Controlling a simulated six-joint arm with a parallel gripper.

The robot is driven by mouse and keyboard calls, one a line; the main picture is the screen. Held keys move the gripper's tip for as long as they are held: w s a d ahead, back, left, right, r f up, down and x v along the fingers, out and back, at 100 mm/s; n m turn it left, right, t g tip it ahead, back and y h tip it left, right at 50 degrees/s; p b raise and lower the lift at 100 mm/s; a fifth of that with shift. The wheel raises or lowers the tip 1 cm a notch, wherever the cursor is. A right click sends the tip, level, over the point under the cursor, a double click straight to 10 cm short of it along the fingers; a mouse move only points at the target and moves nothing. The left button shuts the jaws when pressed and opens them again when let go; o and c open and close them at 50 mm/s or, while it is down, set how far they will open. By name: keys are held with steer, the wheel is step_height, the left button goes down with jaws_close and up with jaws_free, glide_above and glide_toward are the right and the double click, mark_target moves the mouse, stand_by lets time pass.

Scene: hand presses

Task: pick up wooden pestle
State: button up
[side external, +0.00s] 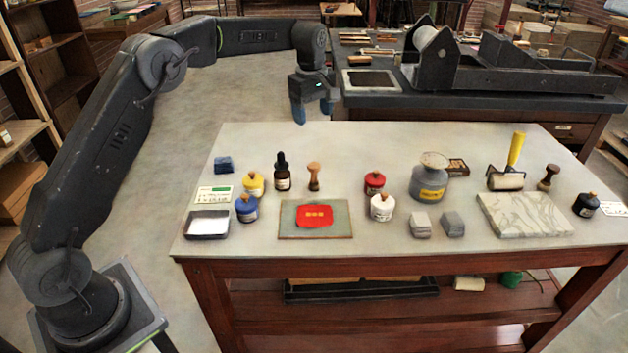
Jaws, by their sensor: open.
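A light-brown wooden piece with a rounded top and narrow waist, which looks like the wooden pestle (314,176), stands upright at the back left of the table. It stands just right of a dark dropper bottle (282,172). A similar, darker wooden piece (548,177) stands far right, near the yellow-handled roller. My gripper (313,110) is open and empty, with blue fingertips pointing down. It is near the table's back edge in the picture, above and apart from the wooden piece. Its exact height and depth are hard to tell.
Yellow (254,184), blue (247,208), red (374,183) and white (381,208) jars stand around the pestle. A board with a red patch (287,230) lies in front. The roller (507,180) and a marble slab (545,215) are right. The back-middle tabletop is clear.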

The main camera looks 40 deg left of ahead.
steer(key=n, duration=0.2)
glide_above(314, 165)
step_height(314, 165, down, 5)
steer(key=shift+g, duration=0.3)
step_height(314, 165, down, 14)
steer(key=shift+r, duration=0.2)
steer(key=c, duration=1)
